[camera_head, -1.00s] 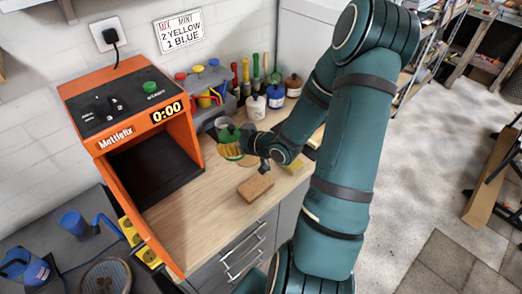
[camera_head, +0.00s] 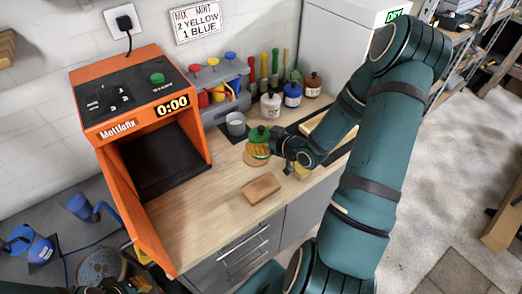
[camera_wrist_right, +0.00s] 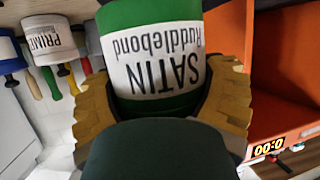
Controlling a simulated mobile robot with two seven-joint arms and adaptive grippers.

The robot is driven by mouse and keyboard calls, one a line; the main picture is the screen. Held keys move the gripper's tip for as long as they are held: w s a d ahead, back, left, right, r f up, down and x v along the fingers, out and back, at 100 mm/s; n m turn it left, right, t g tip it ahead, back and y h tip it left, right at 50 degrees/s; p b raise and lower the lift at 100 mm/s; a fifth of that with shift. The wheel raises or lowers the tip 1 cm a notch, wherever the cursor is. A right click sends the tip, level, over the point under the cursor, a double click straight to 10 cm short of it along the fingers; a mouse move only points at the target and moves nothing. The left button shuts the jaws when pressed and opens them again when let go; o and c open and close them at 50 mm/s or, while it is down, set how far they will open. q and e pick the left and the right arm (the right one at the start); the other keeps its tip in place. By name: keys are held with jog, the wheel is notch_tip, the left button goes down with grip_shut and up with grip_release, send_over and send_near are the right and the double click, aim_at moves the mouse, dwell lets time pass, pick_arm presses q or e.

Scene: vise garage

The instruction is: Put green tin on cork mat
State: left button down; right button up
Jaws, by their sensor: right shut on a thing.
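The green tin (camera_head: 258,134) is in my right gripper (camera_head: 264,146), above or on the cork mat; the head view does not show whether its base touches. In the right wrist view the tin (camera_wrist_right: 155,75) has a green body and a white label reading SATIN Ruddlebond, with yellow-brown fingers closed on both sides. The round tan cork mat (camera_head: 254,160) lies on the wooden worktop, partly hidden by the tin and gripper. A dark shape at the lower left edge may be my left gripper (camera_head: 118,286); its fingers are unclear.
A grey cup (camera_head: 236,124) stands just left of the tin. A wooden block (camera_head: 261,188) lies in front of the mat. White (camera_head: 270,105), blue (camera_head: 293,95) and brown-lidded (camera_head: 313,86) pots stand behind. The orange Mottlefix machine (camera_head: 88,135) bounds the left.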

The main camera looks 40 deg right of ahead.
pick_arm(q)
jog(key=shift+f, duration=0.3)
pick_arm(e)
jog(key=shift+f, duration=2.35)
jog(key=shift+r, duration=0.1)
pick_arm(q)
jog(key=shift+b, duration=0.3)
jog(key=shift+f, duration=0.15)
pick_arm(e)
jog(key=o, duration=1.2)
jog(key=shift+f, duration=0.2)
jog(key=shift+c, duration=0.2)
